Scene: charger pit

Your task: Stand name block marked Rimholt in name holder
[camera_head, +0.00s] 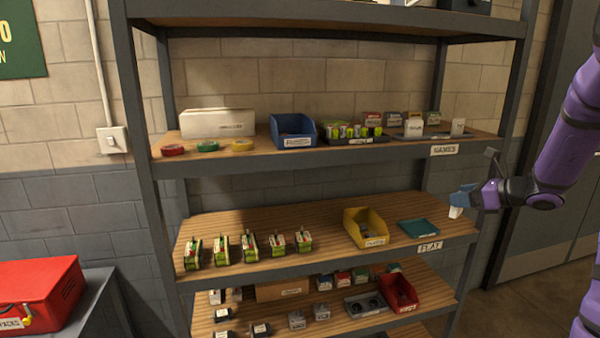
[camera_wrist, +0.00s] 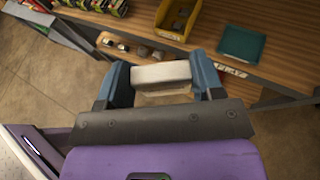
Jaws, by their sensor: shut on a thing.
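My gripper (camera_head: 462,199) is in front of the rack's right side, apart from the shelves. Its blue fingers (camera_wrist: 162,74) are shut on a white block, which shows below the fingers in the camera_head view (camera_head: 455,212) and between them in the camera_wrist view (camera_wrist: 160,92). No marking on it can be read. On the upper shelf at right, a grey tray-like piece (camera_head: 436,135) has two white blocks standing at it, one at left (camera_head: 413,128) and one at right (camera_head: 458,127). It looks like the name holder, but I cannot tell for sure.
The middle shelf (camera_head: 320,218) bears several green-and-red packs at left, a yellow bin (camera_head: 365,228) and a flat teal tray (camera_head: 419,227). The upper shelf also has a blue bin (camera_head: 293,131). A rack post stands at right. A red box (camera_head: 38,290) is at lower left.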

